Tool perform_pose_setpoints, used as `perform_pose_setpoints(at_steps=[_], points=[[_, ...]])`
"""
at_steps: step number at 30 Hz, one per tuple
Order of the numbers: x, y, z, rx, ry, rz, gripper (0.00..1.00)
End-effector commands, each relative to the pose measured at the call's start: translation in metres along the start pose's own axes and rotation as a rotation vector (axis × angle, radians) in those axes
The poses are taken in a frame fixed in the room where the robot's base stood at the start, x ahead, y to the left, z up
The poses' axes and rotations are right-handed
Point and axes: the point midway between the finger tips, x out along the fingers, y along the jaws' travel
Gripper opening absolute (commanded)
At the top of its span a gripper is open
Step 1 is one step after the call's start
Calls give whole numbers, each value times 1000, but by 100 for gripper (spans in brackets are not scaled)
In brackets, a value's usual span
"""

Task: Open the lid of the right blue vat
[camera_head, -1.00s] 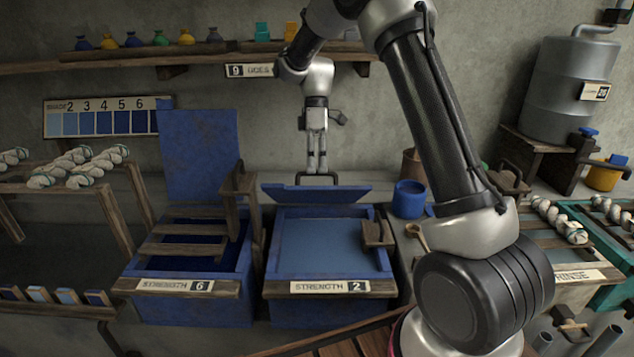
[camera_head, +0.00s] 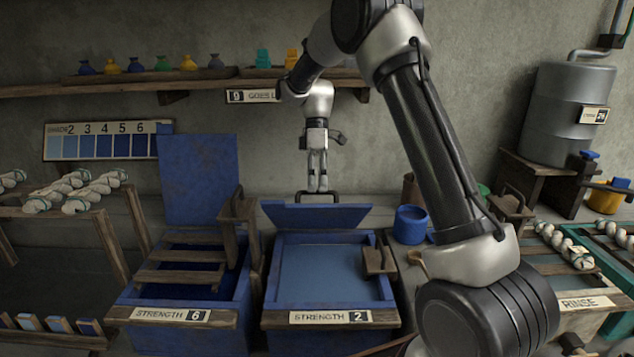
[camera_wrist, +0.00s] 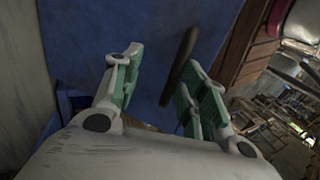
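The right blue vat (camera_head: 380,292), labelled STRENGTH 2, stands at the middle of the head view. Its blue lid (camera_head: 318,217) is partly raised at the back and tilted, and the vat's blue inside shows below it. A dark handle (camera_head: 318,197) sits by the lid's upper edge. My gripper (camera_head: 318,188) is at this handle, above the lid. In the wrist view my gripper's green-padded fingers (camera_wrist: 160,95) are apart, with the dark handle bar (camera_wrist: 180,68) between them in view, against the blue lid (camera_wrist: 90,35). Whether a finger touches the bar is unclear.
The left vat (camera_head: 185,338), STRENGTH 6, has its lid (camera_head: 200,180) upright. A wooden clamp-like piece (camera_head: 378,260) sits on the right vat's edge. A blue pot (camera_head: 410,225) stands to the right. A shelf (camera_head: 120,83) runs along the wall behind my arm.

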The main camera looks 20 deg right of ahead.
Motion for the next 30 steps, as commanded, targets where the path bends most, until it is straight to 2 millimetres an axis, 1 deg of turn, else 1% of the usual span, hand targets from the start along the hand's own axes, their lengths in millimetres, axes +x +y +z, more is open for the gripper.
perform_pose_setpoints(at_steps=[10, 14, 17, 24, 27, 30], points=[[-1, 0, 0, 0, 1, 4, 34], [-10, 1, -1, 0, 2, 5, 34], [-27, 1, 0, 0, 3, 6, 34], [-81, 1, -1, -1, 3, 6, 34], [-99, 0, 0, 0, 2, 5, 34], [-111, 0, 0, 1, 1, 2, 34]])
